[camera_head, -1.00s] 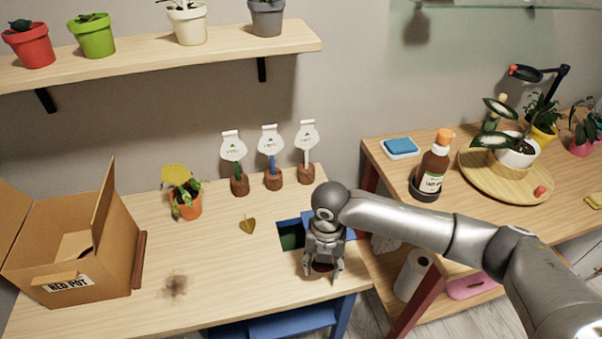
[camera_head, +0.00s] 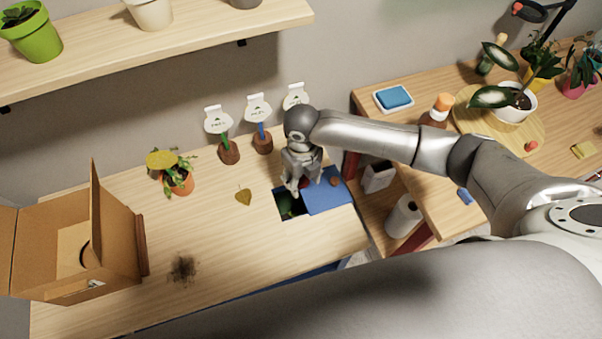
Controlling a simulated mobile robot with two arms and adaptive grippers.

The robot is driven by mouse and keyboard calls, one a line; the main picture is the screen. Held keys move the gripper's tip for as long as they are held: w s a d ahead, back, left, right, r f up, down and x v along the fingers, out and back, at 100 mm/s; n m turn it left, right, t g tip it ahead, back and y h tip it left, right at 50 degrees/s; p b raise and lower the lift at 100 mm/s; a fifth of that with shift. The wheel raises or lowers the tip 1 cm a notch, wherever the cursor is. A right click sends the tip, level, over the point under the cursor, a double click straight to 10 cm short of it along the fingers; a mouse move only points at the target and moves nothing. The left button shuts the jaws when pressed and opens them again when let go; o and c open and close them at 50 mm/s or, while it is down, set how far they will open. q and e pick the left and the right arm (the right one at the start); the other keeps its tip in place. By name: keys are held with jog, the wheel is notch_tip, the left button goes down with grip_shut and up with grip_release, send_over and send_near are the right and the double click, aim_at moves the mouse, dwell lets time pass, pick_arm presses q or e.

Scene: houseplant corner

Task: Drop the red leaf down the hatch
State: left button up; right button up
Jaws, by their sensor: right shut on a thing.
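My right gripper (camera_head: 298,190) points down over the near-right part of the planting table, at the hatch opening (camera_head: 281,214). It is shut on a small red thing that shows only as a sliver between the fingers, which looks like the red leaf (camera_head: 305,183). The fingers hide most of it. The hatch is open: a dark hole with something green inside. Its blue lid (camera_head: 326,200) lies to the right of the hole, with a small reddish-brown round thing (camera_head: 334,181) on it. My left gripper is out of view.
A yellowish leaf (camera_head: 243,195) lies left of the hatch. A potted plant (camera_head: 178,182), several plant tags in brown stands (camera_head: 228,153), a dark soil smudge (camera_head: 183,269) and an open cardboard box (camera_head: 52,243) are on the table. A bottle (camera_head: 437,110) stands on the right table.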

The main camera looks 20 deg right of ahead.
aim_at(302, 181)
notch_tip(302, 181, down, 4)
jog(key=b, duration=0.3)
jog(key=shift+w+f, duration=0.15)
jog(key=shift+f, duration=0.05)
jog(key=o, duration=0.7)
jog(key=shift+r, duration=0.15)
notch_tip(302, 181, up, 12)
jog(key=shift+f, duration=0.1)
dwell(0.4)
